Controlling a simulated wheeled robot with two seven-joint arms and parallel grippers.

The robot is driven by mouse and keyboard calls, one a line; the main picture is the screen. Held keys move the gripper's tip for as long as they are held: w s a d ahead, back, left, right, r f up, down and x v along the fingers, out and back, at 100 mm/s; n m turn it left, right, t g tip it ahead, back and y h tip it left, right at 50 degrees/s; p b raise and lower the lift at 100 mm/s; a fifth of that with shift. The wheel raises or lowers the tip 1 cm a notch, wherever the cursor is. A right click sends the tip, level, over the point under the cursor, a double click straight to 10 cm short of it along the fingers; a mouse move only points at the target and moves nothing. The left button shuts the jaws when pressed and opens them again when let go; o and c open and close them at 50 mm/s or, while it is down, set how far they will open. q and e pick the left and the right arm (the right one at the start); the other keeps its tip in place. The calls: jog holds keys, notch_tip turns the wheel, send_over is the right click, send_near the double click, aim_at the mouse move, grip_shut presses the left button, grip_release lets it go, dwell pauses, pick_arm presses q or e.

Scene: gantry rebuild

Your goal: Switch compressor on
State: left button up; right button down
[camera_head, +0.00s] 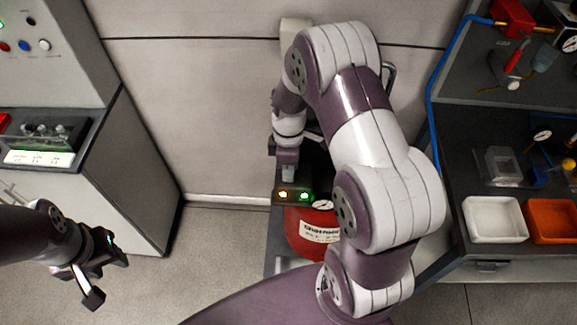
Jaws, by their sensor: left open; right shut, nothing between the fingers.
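The compressor (302,249) is a red tank with a white label, standing on the floor at the centre, partly hidden behind my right arm. On its top is a dark panel (293,199) with a lit amber light and a lit green light. A round gauge (322,204) sits beside the panel. My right gripper (288,173) is shut and empty, pointing down just behind the panel's lights. I cannot tell whether it touches the panel. My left gripper (108,272) is open and empty at the lower left, well away from the compressor.
A control console (55,50) stands at the left. At the right a dark workbench (465,255) holds a white tray (495,218) and an orange tray (553,221). A blue hose (431,125) runs along the bench's left side. Free floor lies left of the compressor.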

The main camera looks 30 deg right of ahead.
jog(key=shift+w+d+r, duration=0.2)
jog(key=shift+w+d, duration=0.25)
jog(key=shift+w, duration=0.25)
pick_arm(q)
jog(key=shift+r, duration=0.15)
